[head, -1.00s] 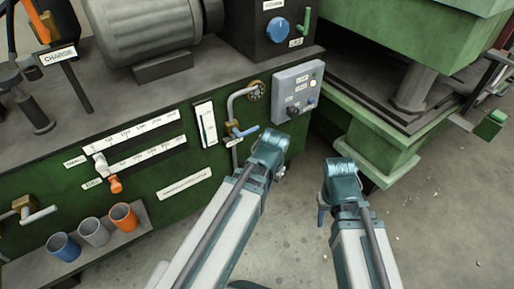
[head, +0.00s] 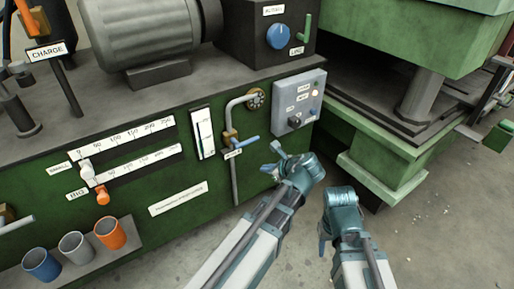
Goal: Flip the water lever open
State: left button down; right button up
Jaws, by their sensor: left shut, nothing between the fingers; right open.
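A small blue lever (head: 245,141) sits on a brass valve (head: 231,138) on the grey pipe at the front of the green machine. It points to the right, roughly level, with a small white label below it that is too small to read. My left gripper (head: 274,159) is shut and empty, to the right of the lever and a little below it in the head view, with a visible gap between them. My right gripper (head: 322,244) is open and points down, well away from the valve; its fingers are partly hidden by its own wrist.
A grey control box (head: 298,101) with knobs is mounted just above and right of the lever. The white sliding scales (head: 125,137) lie to the left, above three cups (head: 76,246). A green press base (head: 385,165) stands at right. The grey floor between is clear.

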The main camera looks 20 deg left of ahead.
pick_arm(q)
jog(key=r+m, duration=0.1)
jog(key=w+d+r+m+t, duration=0.1)
jog(key=w+m+y, duration=0.1)
jog(key=m, duration=0.1)
jog(key=shift+w+d+r, duration=0.1)
jog(key=shift+d+r, duration=0.1)
jog(key=shift+r, duration=0.2)
